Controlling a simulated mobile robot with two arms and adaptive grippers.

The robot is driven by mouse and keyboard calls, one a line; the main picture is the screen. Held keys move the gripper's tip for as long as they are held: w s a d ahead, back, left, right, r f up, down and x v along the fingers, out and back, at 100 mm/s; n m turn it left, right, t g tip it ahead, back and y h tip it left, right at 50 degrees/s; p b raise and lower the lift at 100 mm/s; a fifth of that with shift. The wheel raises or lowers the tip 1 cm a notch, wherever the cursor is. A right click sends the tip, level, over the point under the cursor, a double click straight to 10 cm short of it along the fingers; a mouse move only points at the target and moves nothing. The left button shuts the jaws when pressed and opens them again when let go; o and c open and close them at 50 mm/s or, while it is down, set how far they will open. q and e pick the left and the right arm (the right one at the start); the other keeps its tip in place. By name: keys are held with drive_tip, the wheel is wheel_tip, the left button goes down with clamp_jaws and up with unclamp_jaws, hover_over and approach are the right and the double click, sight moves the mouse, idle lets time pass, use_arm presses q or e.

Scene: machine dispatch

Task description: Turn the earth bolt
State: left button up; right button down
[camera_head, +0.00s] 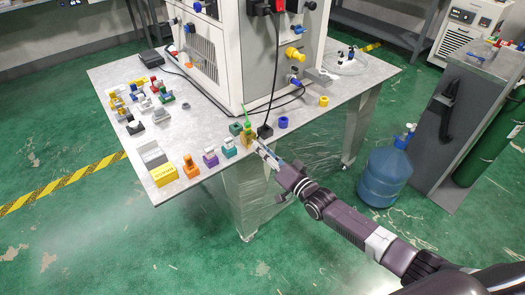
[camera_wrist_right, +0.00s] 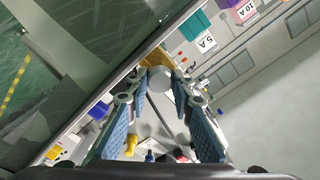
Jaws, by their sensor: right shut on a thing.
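In the right wrist view the fingers (camera_wrist_right: 160,84) close around a pale round knob (camera_wrist_right: 160,78), which I take to be the earth bolt's head. An orange-yellow surface (camera_wrist_right: 136,48) lies just beyond it. The bolt's shaft and seat are hidden in the head view by my fingers. My left gripper is not in view.
A grey-white machine cabinet (camera_head: 222,50) stands on the table (camera_head: 165,95). Orange (camera_head: 191,168), purple (camera_head: 210,156) and teal (camera_head: 229,148) blocks line the front edge. A blue water bottle (camera_head: 385,175) stands on the floor.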

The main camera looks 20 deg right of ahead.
drive_tip(key=shift+s+f, duration=0.1)
drive_tip(key=shift+f, duration=0.05)
idle(0.3)
drive_tip(key=c, duration=1.7)
unclamp_jaws()
drive_tip(key=shift+o, duration=0.2)
drive_tip(key=v, duration=1.2)
